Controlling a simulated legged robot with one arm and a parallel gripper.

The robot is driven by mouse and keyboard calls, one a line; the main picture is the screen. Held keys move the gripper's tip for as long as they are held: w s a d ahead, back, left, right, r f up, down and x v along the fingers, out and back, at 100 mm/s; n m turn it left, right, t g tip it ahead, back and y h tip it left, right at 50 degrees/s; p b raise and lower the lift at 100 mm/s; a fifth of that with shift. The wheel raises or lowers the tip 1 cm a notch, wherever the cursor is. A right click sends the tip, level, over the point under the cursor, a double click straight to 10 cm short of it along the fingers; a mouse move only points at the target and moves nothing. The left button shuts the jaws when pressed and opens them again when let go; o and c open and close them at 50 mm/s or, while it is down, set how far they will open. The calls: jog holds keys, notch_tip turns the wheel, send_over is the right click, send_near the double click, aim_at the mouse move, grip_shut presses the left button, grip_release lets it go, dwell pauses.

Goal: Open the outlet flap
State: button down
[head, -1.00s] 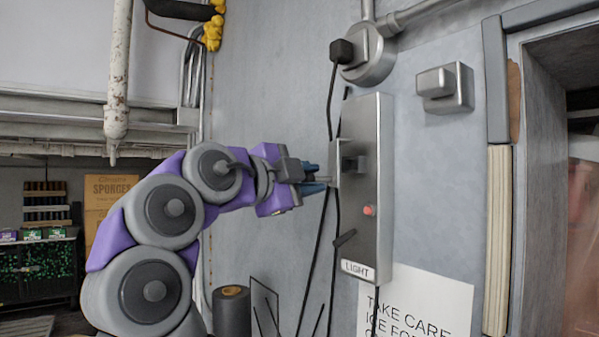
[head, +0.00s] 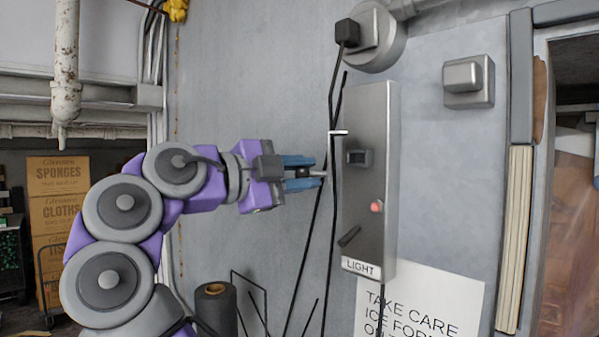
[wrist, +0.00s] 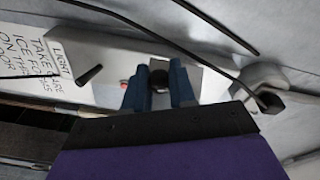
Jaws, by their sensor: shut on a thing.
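The dark outlet opening (head: 358,157) is uncovered on the box's face. My gripper (head: 303,173) is left of the box, its blue fingers shut on the flap's small dark knob (head: 303,172). The flap's hinge is not clear.
A red button (head: 377,206) and a dark lever (head: 349,236) are on the box. Black cables (head: 315,235) hang close beside my gripper. A plugged round fitting (head: 373,38) is above, and a dark roll (head: 216,305) stands below.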

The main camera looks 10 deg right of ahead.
jog(key=shift+w+f, duration=0.1)
jog(key=c, duration=1.3)
grip_release()
jog(key=shift+w, duration=0.1)
jog(key=o, duration=0.3)
jog(key=shift+w+f, duration=0.1)
jog(key=shift+w, duration=0.25)
jog(key=shift+o, duration=0.2)
jog(key=shift+s+a, duration=0.1)
jog(key=shift+s, duration=0.25)
jog(key=v, duration=0.7)
jog(key=shift+a, duration=0.3)
jog(key=shift+o, duration=0.2)
jog(key=shift+w, duration=0.1)
